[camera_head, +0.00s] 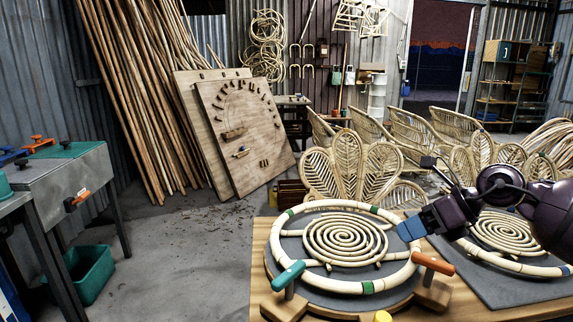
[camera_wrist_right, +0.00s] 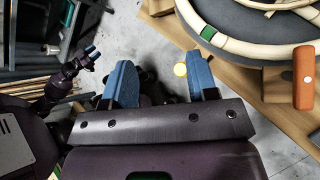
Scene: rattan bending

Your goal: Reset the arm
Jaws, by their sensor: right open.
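My right gripper (camera_head: 410,228) comes in from the right in the head view, above the table and beside the right side of the rattan ring. In the right wrist view its two blue fingers (camera_wrist_right: 162,78) are apart, with nothing between them. My left arm is outside the head view. What looks like my left gripper (camera_wrist_right: 91,50) shows small at the left of the right wrist view, its jaw state unclear. A round rattan frame (camera_head: 345,205) with a spiral centre lies on a dark disc in a wooden jig. The frame has green bands.
The jig has a teal-handled clamp (camera_head: 288,275) and an orange-handled clamp (camera_head: 433,263). A second spiral piece (camera_head: 505,232) lies on a grey mat at the right. Rattan chairs (camera_head: 350,165) stand behind the wooden table (camera_head: 262,255). A green bin (camera_head: 90,270) sits on the floor.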

